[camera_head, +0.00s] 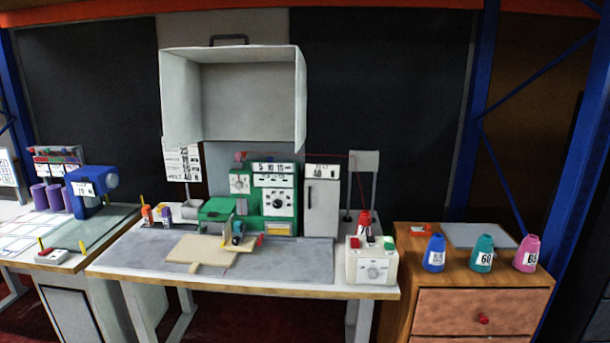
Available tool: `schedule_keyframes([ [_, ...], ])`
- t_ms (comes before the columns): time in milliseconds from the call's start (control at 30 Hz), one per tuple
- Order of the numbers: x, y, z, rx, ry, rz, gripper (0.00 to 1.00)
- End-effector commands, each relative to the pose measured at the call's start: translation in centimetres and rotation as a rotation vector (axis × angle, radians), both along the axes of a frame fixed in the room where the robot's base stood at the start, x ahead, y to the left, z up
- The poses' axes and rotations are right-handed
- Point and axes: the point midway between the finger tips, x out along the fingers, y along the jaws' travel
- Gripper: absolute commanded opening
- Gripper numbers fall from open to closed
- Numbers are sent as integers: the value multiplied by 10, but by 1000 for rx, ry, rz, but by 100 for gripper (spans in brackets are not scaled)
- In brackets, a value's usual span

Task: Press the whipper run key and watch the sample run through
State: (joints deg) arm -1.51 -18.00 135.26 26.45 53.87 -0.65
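The green machine (283,216) stands at the middle of the white table, with dials and a number strip on its face. A beige sample piece (203,250) lies flat in front of it, reaching to a small dark part at the machine's foot. A white control box (371,266) stands at the table's right front, with a red key (353,241), a green key (389,243) and a dial. I cannot read which key is the run key. A red thread cone (364,223) stands behind the box, and a red thread runs up from there. My gripper is not in view.
Blue, teal and pink cones (481,254) stand on a wooden drawer cabinet (479,301) at the right. A blue sewing machine (89,191) is on the left table. A white open hood (233,100) is above the machine. The grey mat (130,253) is mostly clear.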

Motion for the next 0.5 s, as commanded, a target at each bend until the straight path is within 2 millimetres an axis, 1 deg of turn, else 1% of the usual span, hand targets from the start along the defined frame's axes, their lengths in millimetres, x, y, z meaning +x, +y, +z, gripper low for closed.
schedule_keyframes([
  [33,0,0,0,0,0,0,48],
  [67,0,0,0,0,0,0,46],
  [500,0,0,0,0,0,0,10],
])
